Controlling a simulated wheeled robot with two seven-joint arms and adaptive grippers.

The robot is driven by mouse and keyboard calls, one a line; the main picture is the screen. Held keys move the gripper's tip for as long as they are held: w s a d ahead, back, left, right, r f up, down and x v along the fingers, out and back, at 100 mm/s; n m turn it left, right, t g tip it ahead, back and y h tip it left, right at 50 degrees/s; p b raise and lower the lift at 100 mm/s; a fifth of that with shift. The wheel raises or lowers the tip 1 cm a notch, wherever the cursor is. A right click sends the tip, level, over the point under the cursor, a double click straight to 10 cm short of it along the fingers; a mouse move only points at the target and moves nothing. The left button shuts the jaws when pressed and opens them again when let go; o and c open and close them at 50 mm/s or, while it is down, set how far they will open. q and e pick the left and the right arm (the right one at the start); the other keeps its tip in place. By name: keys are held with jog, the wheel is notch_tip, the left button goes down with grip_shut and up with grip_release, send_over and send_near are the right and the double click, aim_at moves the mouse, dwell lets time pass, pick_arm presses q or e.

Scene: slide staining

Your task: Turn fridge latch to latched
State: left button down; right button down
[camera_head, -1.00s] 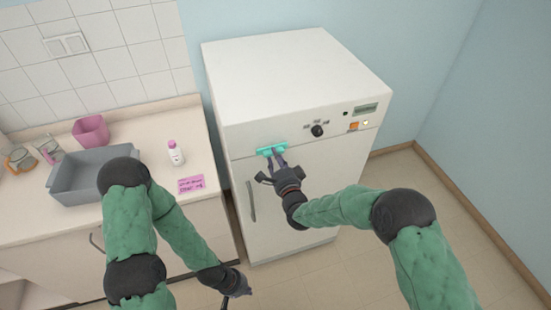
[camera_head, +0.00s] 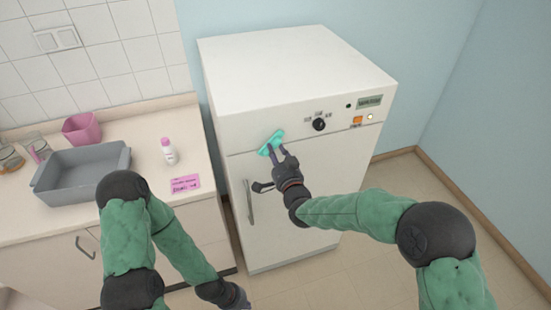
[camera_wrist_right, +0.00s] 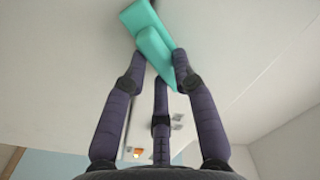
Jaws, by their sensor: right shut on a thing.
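The white fridge (camera_head: 290,205) stands against the blue wall with its door closed. A teal latch (camera_head: 270,144) sits at the top of the door, near the seam below the control panel, and is tilted. My right gripper (camera_head: 284,156) is shut on the latch. In the right wrist view the teal latch (camera_wrist_right: 152,50) lies between the fingertips of my right gripper (camera_wrist_right: 160,80), slanting across the seam. My left gripper (camera_head: 240,300) hangs low at the bottom edge, in front of the counter, and is partly cut off, so its fingers are not clear.
A counter (camera_head: 120,208) to the left holds a grey tray (camera_head: 85,187), a pink cup (camera_head: 80,128), a white bottle (camera_head: 168,151) and a pink label (camera_head: 185,183). The fridge has a door handle (camera_head: 249,202) and a black knob (camera_head: 319,124). Floor is free right of the fridge.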

jog(key=shift+r+n+b, duration=0.15)
jog(key=shift+n+b, duration=2.05)
jog(key=shift+n, duration=2)
jog(key=c, duration=1)
grip_release()
jog(key=shift+s+d, duration=0.1)
jog(key=v, duration=1.1)
jog(key=shift+s+d, duration=0.1)
jog(key=shift+s, duration=0.25)
